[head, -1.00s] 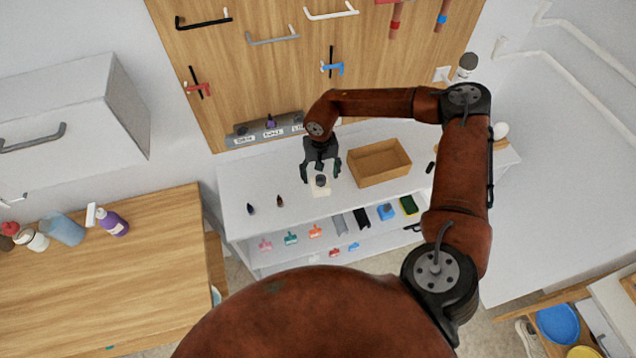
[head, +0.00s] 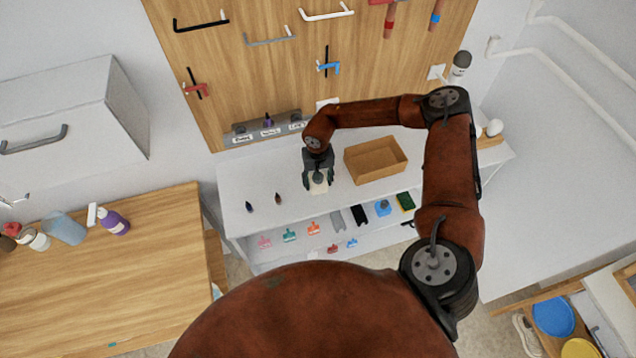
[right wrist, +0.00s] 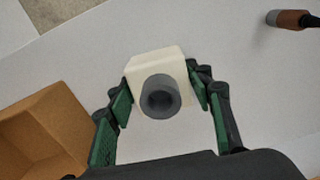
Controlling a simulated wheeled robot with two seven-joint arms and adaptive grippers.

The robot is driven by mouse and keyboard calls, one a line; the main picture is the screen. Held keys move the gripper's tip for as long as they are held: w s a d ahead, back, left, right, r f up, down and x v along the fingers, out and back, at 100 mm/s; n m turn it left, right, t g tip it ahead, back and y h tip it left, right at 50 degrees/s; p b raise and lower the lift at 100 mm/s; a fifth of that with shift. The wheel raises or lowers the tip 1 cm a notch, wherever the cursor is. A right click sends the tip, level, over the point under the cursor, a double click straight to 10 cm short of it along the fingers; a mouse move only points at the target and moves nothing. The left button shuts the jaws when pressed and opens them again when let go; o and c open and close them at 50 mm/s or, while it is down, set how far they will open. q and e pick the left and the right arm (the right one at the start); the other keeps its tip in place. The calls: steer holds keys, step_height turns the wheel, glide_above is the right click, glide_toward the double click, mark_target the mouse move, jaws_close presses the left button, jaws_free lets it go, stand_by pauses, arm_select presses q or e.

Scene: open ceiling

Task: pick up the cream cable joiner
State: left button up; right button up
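The cream cable joiner is a cream block with a dark grey round socket. It stands on the white bench, seen in the head view (head: 319,187) and large in the right wrist view (right wrist: 150,64). My right gripper (head: 318,182) is down over it, and its green-padded fingers flank the block on two sides in the right wrist view (right wrist: 160,88). The fingers look open, with the tips very near the block's sides; whether they touch it cannot be told. My left gripper is not in view.
An open brown box (head: 376,160) stands right of the gripper on the white bench (head: 237,180). Two small dark-tipped items, one dark (head: 249,207) and one brown (head: 278,199), lie to the left. A labelled grey rack (head: 268,131) is behind. A shelf below holds several coloured items.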

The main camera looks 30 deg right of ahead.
steer(key=c, duration=0.7)
steer(key=shift+r, duration=0.1)
